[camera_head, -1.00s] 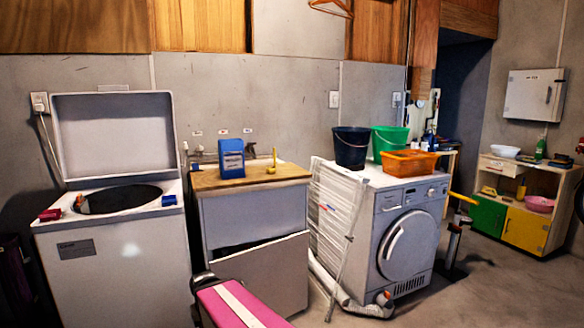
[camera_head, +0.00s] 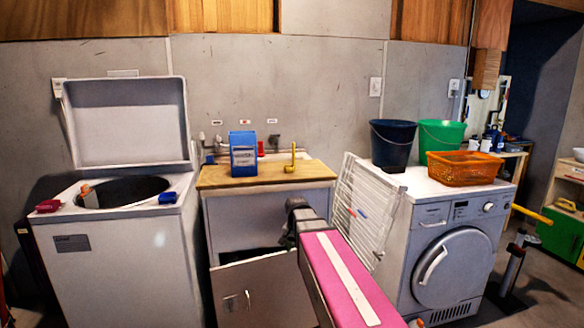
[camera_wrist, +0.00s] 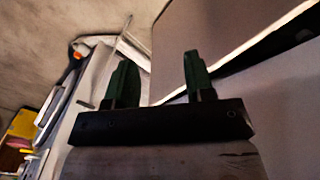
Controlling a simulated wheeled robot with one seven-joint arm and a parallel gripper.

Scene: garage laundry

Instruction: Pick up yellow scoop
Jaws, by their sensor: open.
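The yellow scoop (camera_head: 291,161) stands with its handle upright on the wooden top (camera_head: 300,174) of the middle cabinet, near its right half. My gripper shows in the wrist view (camera_wrist: 158,80) with two green fingers apart and nothing between them. In the head view my pink-and-white arm reaches forward, and its dark end is in front of the cabinet, below and apart from the scoop. The scoop does not show in the wrist view.
A blue box (camera_head: 243,154) stands left of the scoop. A tap (camera_head: 274,143) is behind. An open-lidded washer (camera_head: 122,248) stands left. A drying rack (camera_head: 350,212) and front-loading machine (camera_head: 440,240), carrying buckets and an orange basket (camera_head: 464,168), stand right. The cabinet door (camera_head: 257,290) hangs open.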

